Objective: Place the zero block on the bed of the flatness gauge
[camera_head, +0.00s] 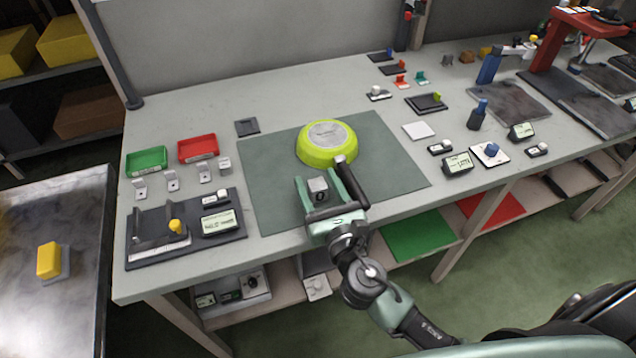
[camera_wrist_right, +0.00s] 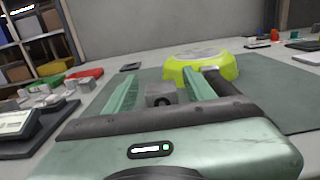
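A small grey block (camera_head: 318,188), which looks like the zero block, is between the fingers of my right gripper (camera_head: 324,186), over the green mat. In the right wrist view the block (camera_wrist_right: 161,95) shows a dark round mark, with gaps to both fingers. My right gripper (camera_wrist_right: 160,95) is open; whether the block rests on the mat is hard to tell. The likely flatness gauge (camera_head: 158,246) stands at the front left of the bench, a dark base with a yellow knob and a display (camera_head: 220,223) beside it. My left gripper is not in view.
A lime pan (camera_head: 313,155) lies upside down on the mat (camera_head: 270,195), its dark handle (camera_head: 352,183) close to my right gripper. Green (camera_head: 146,161) and red (camera_head: 198,148) trays and several small metal pieces stand at the left. Gauges and tools stand at the right.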

